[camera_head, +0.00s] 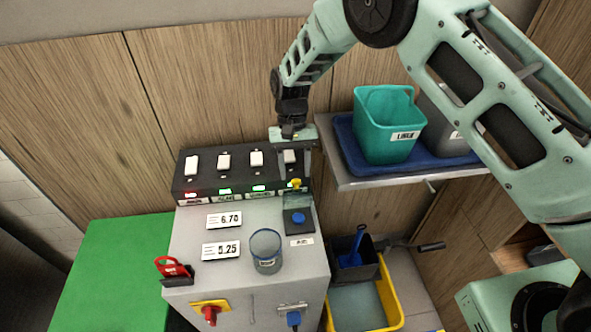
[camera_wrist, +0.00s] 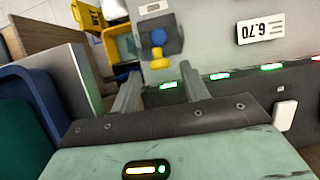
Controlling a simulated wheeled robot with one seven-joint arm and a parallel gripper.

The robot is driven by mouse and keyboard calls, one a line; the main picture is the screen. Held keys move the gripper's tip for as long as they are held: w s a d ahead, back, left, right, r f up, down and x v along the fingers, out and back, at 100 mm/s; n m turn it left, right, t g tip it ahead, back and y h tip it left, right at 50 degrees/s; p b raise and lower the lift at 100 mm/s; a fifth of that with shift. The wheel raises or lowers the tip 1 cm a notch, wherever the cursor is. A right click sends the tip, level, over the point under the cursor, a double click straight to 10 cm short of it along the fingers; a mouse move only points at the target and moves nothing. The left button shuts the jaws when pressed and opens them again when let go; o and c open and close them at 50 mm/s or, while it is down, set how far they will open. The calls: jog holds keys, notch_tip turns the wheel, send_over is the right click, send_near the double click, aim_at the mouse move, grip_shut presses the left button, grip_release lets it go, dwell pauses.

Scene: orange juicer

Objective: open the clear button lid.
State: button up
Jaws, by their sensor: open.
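The clear button lid (camera_head: 299,203) appears to lie over a blue button (camera_head: 298,218) on a dark plate at the right of the grey machine top. Its see-through edges are hard to make out. A yellow knob (camera_head: 296,184) stands at the lid's back edge; the knob (camera_wrist: 157,62) and blue button (camera_wrist: 158,37) also show in the wrist view. My gripper (camera_head: 297,172) is open and empty, pointing down just behind the yellow knob. In the wrist view, the two fingers of my gripper (camera_wrist: 160,86) are spread apart, with the knob beyond the gap between them.
A black panel (camera_head: 182,187) with white switches and lit labels runs along the machine's back. A clear cup (camera_head: 266,251) and a red tag (camera_head: 172,268) are on the machine. A shelf with a blue tray (camera_head: 347,150) and teal bin (camera_head: 384,125) is close to my gripper's right.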

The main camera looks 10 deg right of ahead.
jog(key=shift+x, duration=1.1)
